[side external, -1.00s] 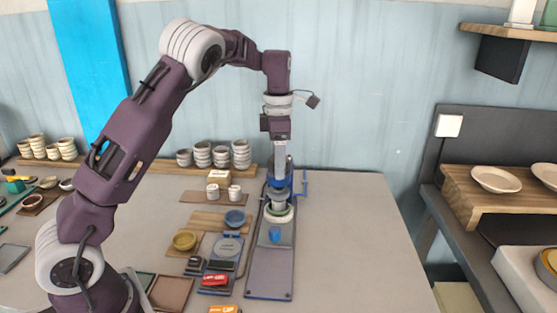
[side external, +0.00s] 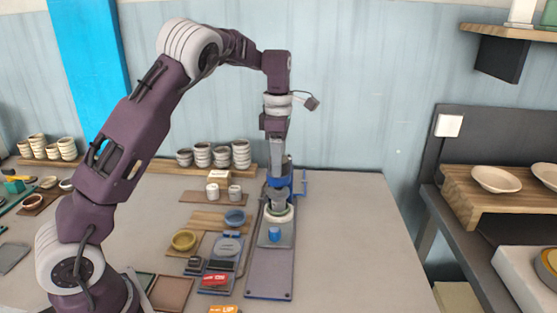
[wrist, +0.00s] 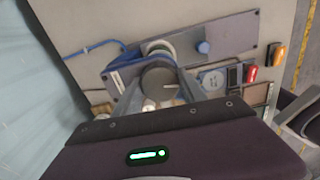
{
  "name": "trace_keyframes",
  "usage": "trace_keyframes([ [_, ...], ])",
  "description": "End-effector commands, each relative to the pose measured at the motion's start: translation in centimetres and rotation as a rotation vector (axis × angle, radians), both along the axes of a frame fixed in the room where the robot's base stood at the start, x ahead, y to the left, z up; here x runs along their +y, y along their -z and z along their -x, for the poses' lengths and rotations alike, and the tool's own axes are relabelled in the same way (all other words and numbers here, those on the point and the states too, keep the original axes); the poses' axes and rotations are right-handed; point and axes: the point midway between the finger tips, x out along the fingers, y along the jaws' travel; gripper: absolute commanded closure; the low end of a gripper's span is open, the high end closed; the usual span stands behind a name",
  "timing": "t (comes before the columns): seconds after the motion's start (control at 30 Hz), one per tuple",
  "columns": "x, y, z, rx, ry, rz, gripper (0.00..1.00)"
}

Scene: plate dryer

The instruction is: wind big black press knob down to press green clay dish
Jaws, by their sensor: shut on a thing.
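The big press knob (wrist: 158,82), a dark grey disc with a pale line on top, sits on the blue press frame (wrist: 122,70). My gripper (wrist: 160,88) is shut on the knob, one finger on each side, pointing down from above. In the side view my gripper (side external: 278,178) is over the press, and its fingers and the blue frame hide most of the knob. The pale green clay dish (side external: 285,217) lies under the grey press head (side external: 278,201), partly covered by it. I cannot tell whether the head touches the dish.
The press stands on a long grey base board (side external: 269,275) with a small blue knob (side external: 274,235). To its left are a scale (side external: 227,247), a red item (side external: 214,280), a yellow bowl (side external: 184,240) and a blue bowl (side external: 235,217). Stacked cups (side external: 241,154) stand behind. The table right of the press is clear.

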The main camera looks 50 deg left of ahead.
Motion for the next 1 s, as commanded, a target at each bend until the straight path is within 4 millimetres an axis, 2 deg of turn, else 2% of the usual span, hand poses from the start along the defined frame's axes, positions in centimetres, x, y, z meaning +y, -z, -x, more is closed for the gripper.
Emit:
trace_keyframes([
  [1.0, 0.08, -0.1, -0.05, -0.002, 0.959, -0.002, 0.92],
])
